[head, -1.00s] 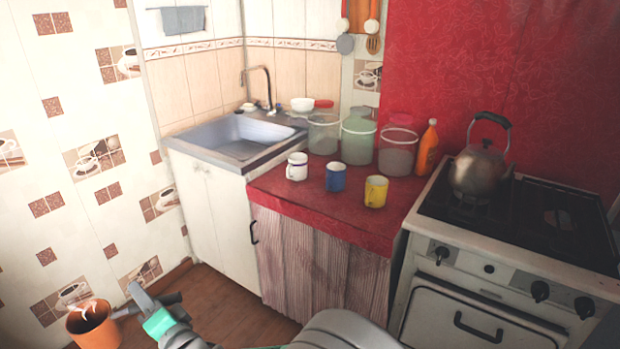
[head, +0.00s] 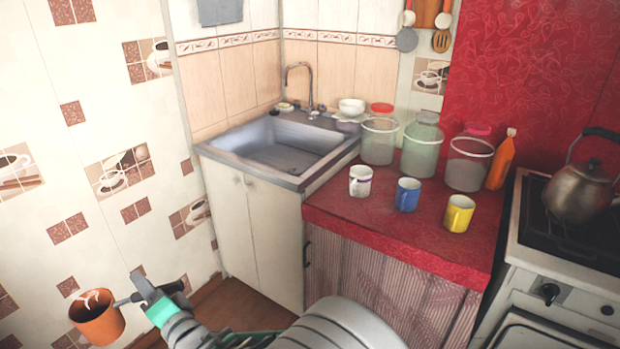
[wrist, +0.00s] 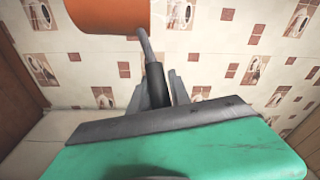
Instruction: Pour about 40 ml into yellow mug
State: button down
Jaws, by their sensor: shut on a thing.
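The yellow mug (head: 459,214) stands upright on the red counter, the rightmost of three mugs. My gripper (head: 138,294) is at the lower left, well away from the counter. It is shut on the dark handle of an orange-brown pot (head: 97,320), which also shows at the top of the wrist view (wrist: 108,14). The pot is held in the air near the tiled wall and looks roughly upright. Something pale shows at its open top; I cannot tell how much it holds. My gripper's jaws (wrist: 160,92) meet the handle in the wrist view.
A blue mug (head: 407,195) and a white mug (head: 360,182) stand left of the yellow mug on the red counter (head: 390,232). Jars (head: 470,165) and an orange bottle (head: 501,160) stand behind. A kettle (head: 582,192) sits on the stove at right; the sink (head: 285,145) is at left.

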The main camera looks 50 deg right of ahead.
aim_at(460, 209)
jog(key=i, duration=0.6)
jog(key=z, duration=1.7)
